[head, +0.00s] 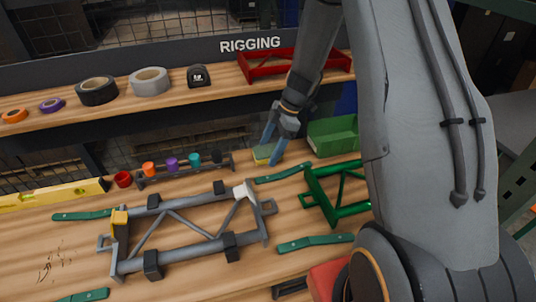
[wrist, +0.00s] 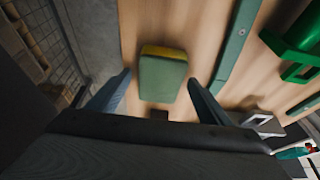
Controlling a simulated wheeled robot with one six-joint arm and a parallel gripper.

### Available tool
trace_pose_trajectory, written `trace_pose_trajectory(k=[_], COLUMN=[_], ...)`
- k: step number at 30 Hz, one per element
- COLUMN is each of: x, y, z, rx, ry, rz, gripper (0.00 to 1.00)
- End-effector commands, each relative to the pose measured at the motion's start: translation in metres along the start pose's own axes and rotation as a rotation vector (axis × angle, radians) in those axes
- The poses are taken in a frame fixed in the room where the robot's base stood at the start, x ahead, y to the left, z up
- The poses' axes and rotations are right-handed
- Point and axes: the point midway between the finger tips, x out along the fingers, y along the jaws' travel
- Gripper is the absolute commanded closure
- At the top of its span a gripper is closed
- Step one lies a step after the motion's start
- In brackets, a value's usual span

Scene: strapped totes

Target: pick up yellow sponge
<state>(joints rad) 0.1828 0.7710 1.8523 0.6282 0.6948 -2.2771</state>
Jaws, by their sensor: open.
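The sponge (head: 265,155) lies on the wooden bench near the back, left of a green bin in the head view. In the wrist view the sponge (wrist: 163,74) shows a green top face and a yellow far edge. My gripper (head: 272,146) is at the sponge, with its blue fingers pointing down. In the wrist view my gripper (wrist: 160,90) is open, with one finger on each side of the sponge and a gap on both sides. The sponge is partly hidden by the fingers in the head view.
The green bin (head: 333,136) stands close on the right. A green bracket (head: 338,208) and green straps (head: 283,173) lie nearby. A grey frame (head: 140,251) lies in front. A shelf (head: 60,122) with tape rolls runs behind.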

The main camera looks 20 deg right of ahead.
Motion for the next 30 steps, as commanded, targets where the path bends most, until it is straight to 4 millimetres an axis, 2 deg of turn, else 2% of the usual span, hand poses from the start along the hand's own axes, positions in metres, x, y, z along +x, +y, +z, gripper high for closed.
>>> trace_pose_trajectory(k=[4,5,12,30], x=[-0.0001,-0.0001,0.0000,-0.0061], y=[-0.0001,-0.0001,-0.0002,-0.0010], z=[-0.0001,-0.0001,-0.0001,-0.0027], rx=[0.000,0.000,0.000,0.000], ry=[0.000,0.000,0.000,0.000], rz=[0.000,0.000,0.000,-0.001], gripper=[0.27,0.31,0.71,0.71])
